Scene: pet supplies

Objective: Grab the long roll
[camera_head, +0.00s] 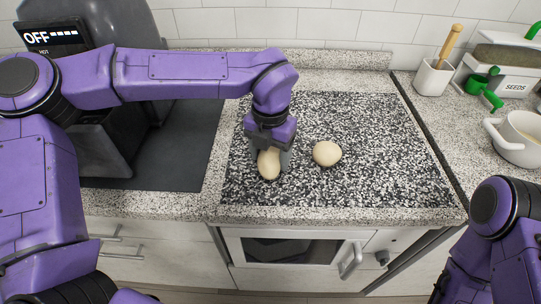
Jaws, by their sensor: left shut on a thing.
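A long, pale, oval roll (268,164) lies on the black-and-white speckled board (400,178) at the middle of the counter. My left gripper (269,156) points down over it and is shut on it, with a finger on each side. The upper part of the roll is hidden by the gripper. A rounder pale roll (327,153) lies on the board just to the right, apart from the gripper. My right arm shows at the lower right, but its gripper is outside the view.
A dark appliance with a display (52,37) stands at the left on a dark mat (190,150). At the right are a white mug (516,139), a white holder with a wooden-handled tool (433,78) and a seeds box (500,72). The board's right part is clear.

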